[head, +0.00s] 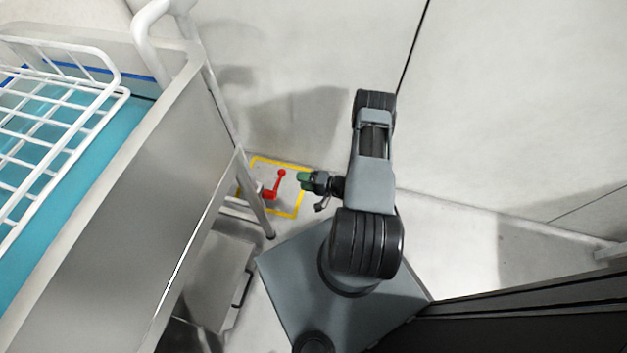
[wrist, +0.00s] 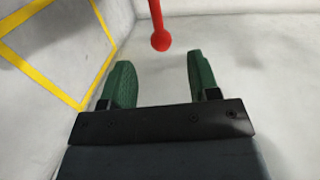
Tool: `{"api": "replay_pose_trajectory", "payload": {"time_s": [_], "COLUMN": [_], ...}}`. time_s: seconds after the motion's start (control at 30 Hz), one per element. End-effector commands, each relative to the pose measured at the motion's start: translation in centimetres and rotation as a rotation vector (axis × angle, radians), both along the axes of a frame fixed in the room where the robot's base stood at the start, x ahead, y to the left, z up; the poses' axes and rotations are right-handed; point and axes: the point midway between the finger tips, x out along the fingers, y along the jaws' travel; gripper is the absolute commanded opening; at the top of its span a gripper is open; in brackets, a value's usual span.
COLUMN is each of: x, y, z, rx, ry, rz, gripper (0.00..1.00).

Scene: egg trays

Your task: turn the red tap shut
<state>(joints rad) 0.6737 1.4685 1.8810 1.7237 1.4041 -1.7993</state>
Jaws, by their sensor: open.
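The red tap (head: 275,188) is low down by the leg of the steel table, within a yellow outline. Its red handle ends in a round knob. In the wrist view the red handle with its knob (wrist: 160,40) shows at the top centre, beyond the fingertips and lined up with the gap between them. My gripper (head: 304,179) is just right of the tap in the head view. In the wrist view its green fingers (wrist: 157,80) are apart with nothing between them. The tap's body is out of the wrist view.
A steel table or basin (head: 150,165) with blue-green contents and a white wire basket (head: 60,120) stands at the left. Its leg (head: 255,195) is close left of the tap. The yellow outline (head: 275,214) surrounds the tap. Pale walls stand behind; open floor lies to the right.

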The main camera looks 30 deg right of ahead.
Motion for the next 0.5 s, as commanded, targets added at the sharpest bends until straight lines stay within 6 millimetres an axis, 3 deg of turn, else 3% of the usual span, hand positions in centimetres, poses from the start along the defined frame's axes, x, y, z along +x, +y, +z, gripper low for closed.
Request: {"api": "replay_pose_trajectory", "payload": {"time_s": [0.2,0.5], "x": [-2.0,-2.7], "y": [-2.0,-2.8], "z": [0.7,0.8], "rx": [0.000,0.000], "ry": [-0.001,-0.002], "rz": [-0.003,-0.001], "gripper": [0.56,0.56]}}
